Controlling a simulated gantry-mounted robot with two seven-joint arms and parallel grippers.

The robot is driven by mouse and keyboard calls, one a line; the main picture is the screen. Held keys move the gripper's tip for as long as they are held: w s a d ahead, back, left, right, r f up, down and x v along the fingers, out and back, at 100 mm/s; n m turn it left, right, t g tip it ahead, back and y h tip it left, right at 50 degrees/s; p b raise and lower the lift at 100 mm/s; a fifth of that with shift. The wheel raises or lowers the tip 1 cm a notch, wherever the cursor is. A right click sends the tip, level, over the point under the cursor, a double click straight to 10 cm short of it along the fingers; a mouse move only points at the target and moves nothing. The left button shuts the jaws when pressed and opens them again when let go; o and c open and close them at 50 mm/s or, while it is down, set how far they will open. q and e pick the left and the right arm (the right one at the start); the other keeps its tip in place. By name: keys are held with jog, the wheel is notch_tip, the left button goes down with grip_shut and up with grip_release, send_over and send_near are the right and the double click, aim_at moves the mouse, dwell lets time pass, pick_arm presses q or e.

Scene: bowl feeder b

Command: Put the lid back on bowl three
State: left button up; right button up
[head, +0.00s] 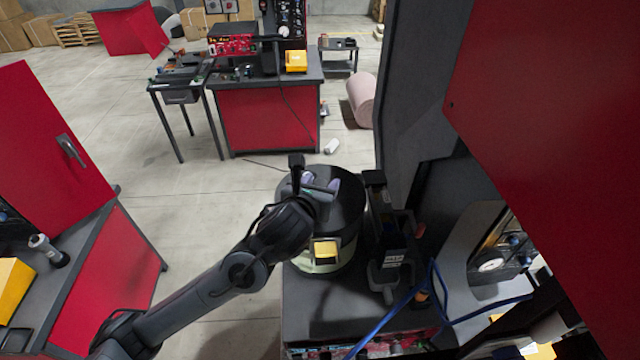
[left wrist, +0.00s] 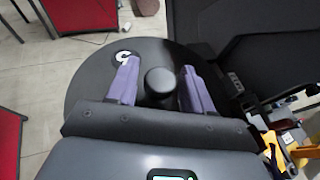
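A round black lid (head: 347,203) lies over the top of a bowl feeder (head: 333,262), which has a dark upper wall and a pale lower part. Whether the lid is fully seated cannot be told. The lid (left wrist: 88,82) fills the middle of the left wrist view, with its black knob (left wrist: 160,84) and a white round mark I cannot read. My left gripper (head: 320,187) is over the lid. Its purple fingers (left wrist: 160,88) stand apart on either side of the knob, with narrow gaps visible. My right gripper is not in view.
A dark machine unit (head: 390,250) stands close to the bowl's right, with blue cables (head: 437,300) beyond it. A red workbench (head: 265,118) stands behind. A red cabinet (head: 105,265) is at left. Open floor (head: 205,205) lies between.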

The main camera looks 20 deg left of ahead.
pick_arm(q)
jog(key=shift+o, duration=0.5)
jog(key=shift+r, duration=0.25)
jog(key=shift+s, duration=0.35)
jog(key=v, duration=1.1)
jog(key=shift+b, duration=0.4)
jog(key=shift+s+r, duration=0.1)
